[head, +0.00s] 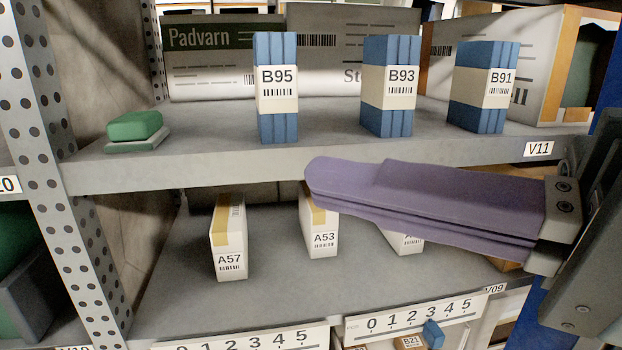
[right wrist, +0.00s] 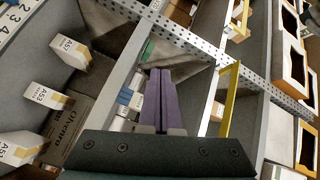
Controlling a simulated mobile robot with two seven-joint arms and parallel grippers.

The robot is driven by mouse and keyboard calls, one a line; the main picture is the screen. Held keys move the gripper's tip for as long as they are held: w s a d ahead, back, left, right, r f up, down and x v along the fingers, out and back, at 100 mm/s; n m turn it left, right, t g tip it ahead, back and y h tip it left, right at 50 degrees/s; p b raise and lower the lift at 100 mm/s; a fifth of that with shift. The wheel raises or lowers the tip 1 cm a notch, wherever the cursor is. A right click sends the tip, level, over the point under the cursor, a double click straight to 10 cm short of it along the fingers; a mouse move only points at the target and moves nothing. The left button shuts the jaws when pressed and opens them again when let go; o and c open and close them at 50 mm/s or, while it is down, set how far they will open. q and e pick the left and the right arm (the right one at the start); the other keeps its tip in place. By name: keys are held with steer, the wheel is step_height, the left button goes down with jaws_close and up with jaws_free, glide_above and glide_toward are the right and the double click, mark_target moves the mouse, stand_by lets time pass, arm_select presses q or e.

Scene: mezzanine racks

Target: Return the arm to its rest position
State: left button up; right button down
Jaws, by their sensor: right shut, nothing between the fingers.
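My right gripper (head: 318,178) reaches in from the right in the head view. Its long purple fingers are shut on nothing and lie in front of the upper shelf's (head: 230,167) front edge. In the right wrist view its fingers (right wrist: 158,75) also lie together, with nothing between them. My left gripper is not in view.
Blue packs B95 (head: 277,125), B93 (head: 387,122) and B91 (head: 480,118) stand on the upper shelf, with a green item (head: 134,125) at left. White boxes A57 (head: 228,240) and A53 (head: 320,240) stand below; another is partly hidden by my fingers. A perforated post (head: 60,170) rises at left.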

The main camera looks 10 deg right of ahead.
steer(key=s+d+f+n+g+h+p, duration=0.5)
steer(key=s+d+f+g+h+p, duration=0.2)
steer(key=s+d+f+h+p, duration=0.2)
steer(key=s+d+h+p, duration=0.2)
steer(key=s+d+h, duration=0.1)
steer(key=h, duration=0.1)
steer(key=shift+d+f+n+g+p, duration=0.15)
steer(key=shift+d+n+g+p, duration=0.1)
steer(key=shift+n+g+p, duration=0.15)
